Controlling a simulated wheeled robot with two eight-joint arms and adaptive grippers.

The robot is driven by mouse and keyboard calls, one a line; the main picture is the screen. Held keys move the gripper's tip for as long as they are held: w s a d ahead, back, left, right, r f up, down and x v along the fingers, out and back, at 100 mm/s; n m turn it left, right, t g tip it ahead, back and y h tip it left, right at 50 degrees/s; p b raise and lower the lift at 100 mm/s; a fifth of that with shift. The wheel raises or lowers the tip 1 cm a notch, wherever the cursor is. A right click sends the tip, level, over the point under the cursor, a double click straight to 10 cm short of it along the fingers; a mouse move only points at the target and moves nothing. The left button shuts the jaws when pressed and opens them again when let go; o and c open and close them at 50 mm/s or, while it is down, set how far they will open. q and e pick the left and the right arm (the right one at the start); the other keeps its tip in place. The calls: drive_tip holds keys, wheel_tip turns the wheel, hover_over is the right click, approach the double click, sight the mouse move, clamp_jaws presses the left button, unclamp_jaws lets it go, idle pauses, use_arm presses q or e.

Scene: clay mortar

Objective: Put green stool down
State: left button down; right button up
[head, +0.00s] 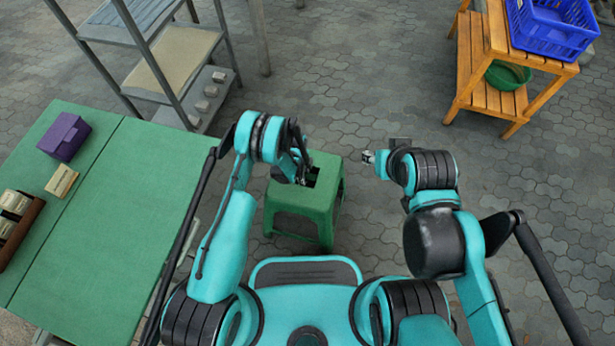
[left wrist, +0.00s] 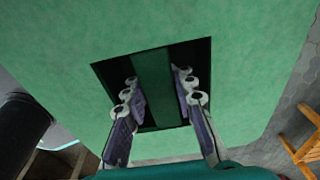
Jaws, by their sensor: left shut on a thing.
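The green stool (head: 310,197) is upright in front of me, right of the green table, over the paving. Whether its feet touch the ground is not clear. My left gripper (head: 304,172) reaches down into the square opening in its seat. In the left wrist view the two fingers (left wrist: 155,88) go into the opening on either side of the green bar that crosses it, shut on the stool (left wrist: 230,40). My right gripper (head: 374,158) is to the right of the stool, apart from it; its fingers are too small and partly hidden to read.
The green table (head: 120,215) at left carries a purple box (head: 64,137), a pale block (head: 61,180) and a wooden tray (head: 22,240). A grey metal shelf (head: 180,60) stands behind. A wooden rack (head: 490,45) with a blue crate (head: 550,30) stands back right. Paving between is clear.

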use_arm(q)
drive_tip(key=shift+f, duration=0.45)
drive_tip(key=c, duration=1.4)
unclamp_jaws()
drive_tip(key=shift+o, duration=0.9)
use_arm(e)
drive_tip(key=shift+w+d+f, duration=0.1)
drive_tip(key=shift+w+d, duration=0.05)
drive_tip(key=shift+d, duration=0.2)
